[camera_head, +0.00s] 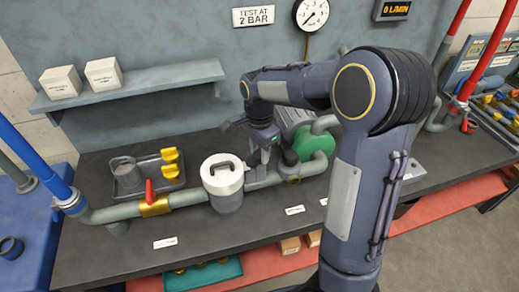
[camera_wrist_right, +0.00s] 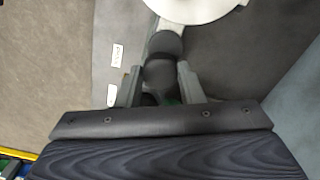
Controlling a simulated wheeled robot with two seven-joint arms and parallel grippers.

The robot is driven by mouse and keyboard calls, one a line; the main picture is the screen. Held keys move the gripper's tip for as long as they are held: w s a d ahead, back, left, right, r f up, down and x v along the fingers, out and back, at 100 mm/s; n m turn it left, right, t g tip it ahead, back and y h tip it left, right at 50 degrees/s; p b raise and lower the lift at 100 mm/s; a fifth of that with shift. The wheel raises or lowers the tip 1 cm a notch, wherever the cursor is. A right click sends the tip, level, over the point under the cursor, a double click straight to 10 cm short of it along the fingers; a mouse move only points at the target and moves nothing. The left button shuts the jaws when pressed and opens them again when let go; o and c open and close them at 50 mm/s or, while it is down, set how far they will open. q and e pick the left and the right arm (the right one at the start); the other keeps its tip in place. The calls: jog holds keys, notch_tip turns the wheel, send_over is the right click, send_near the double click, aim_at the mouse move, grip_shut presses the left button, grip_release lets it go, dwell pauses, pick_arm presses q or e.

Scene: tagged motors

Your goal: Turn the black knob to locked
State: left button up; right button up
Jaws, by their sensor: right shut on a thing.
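The black knob (camera_wrist_right: 164,46) shows in the right wrist view, below a pale round lid (camera_wrist_right: 190,8). My right gripper (camera_wrist_right: 160,76) has its two grey fingers on either side of the knob's dark lower part and is shut on it. In the head view my right gripper (camera_head: 262,138) reaches down to the pipe run, between the white-lidded canister (camera_head: 222,180) and the green-faced pump (camera_head: 305,144). The knob is hidden there behind the gripper, and its lock marking cannot be read. My left gripper is not in view.
A brass valve with a red lever (camera_head: 152,203) sits on the green pipe to the left. Behind it is a grey tray (camera_head: 146,178) with a cup and yellow parts. A shelf (camera_head: 140,85) holds two white boxes. The bench front (camera_head: 120,255) is mostly clear.

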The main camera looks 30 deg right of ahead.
aim_at(259, 153)
jog(key=o, duration=1)
notch_tip(259, 153, up, 8)
jog(key=shift+f, duration=0.1)
dwell(0.4)
jog(key=s+a+f+n+t+y, duration=0.1)
jog(key=s+a+n+t+y, duration=0.1)
jog(key=s+n, duration=0.5)
jog(key=s+a+f+n+t+y, duration=0.1)
jog(key=s+a+n+t, duration=0.2)
jog(key=s, duration=1.2)
jog(key=a+n, duration=0.2)
jog(key=n, duration=0.2)
jog(key=shift+a+f+n+t+y, duration=0.15)
jog(key=shift+f+n+t+y, duration=0.15)
jog(key=shift+y, duration=0.1)
